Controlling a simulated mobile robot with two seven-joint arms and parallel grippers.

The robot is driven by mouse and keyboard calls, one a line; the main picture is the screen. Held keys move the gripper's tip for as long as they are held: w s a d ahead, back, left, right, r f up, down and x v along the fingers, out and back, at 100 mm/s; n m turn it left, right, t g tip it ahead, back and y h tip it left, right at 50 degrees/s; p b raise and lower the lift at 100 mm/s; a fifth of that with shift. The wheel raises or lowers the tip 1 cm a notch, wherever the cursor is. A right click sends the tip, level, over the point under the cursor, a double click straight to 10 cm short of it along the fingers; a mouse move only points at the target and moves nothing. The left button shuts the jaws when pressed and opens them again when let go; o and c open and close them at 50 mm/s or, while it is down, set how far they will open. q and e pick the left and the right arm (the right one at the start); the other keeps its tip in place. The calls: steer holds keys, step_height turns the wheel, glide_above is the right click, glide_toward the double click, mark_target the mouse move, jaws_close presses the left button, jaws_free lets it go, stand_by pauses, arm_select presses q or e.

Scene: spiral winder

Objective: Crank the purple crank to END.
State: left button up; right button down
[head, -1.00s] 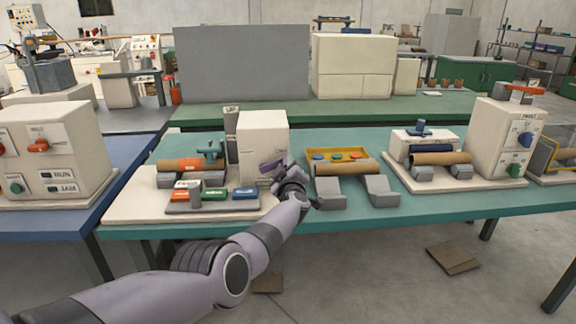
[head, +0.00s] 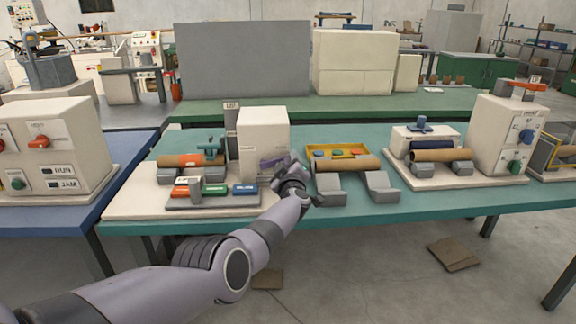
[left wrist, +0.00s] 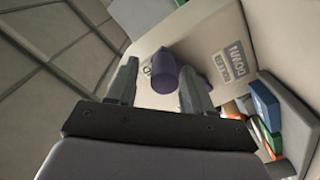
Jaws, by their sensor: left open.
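The purple crank (head: 272,162) is on the front right of a white machine housing (head: 262,128) on the teal bench. My left gripper (head: 291,170) is right at it, partly covering it in the head view. In the left wrist view my left gripper (left wrist: 158,72) is open. The crank's purple grip (left wrist: 189,90) shows between the fingers, close to the right-hand finger; I cannot tell if they touch. A white panel behind it carries a label reading DOWN (left wrist: 234,50). An END mark cannot be made out. My right gripper is not in view.
To the right are a brown roll on grey supports (head: 346,164) and a yellow tray (head: 336,150). The floor in front holds cardboard pieces (head: 454,254).

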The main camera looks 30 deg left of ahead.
arm_select(q)
steer(key=shift+s+d+r+p, duration=0.15)
steer(key=shift+s+p, duration=0.05)
steer(key=shift+p, duration=0.25)
steer(key=p+v, duration=0.5)
steer(key=v, duration=0.1)
steer(key=shift+s+d+p, duration=0.15)
steer(key=shift+s+p, duration=0.15)
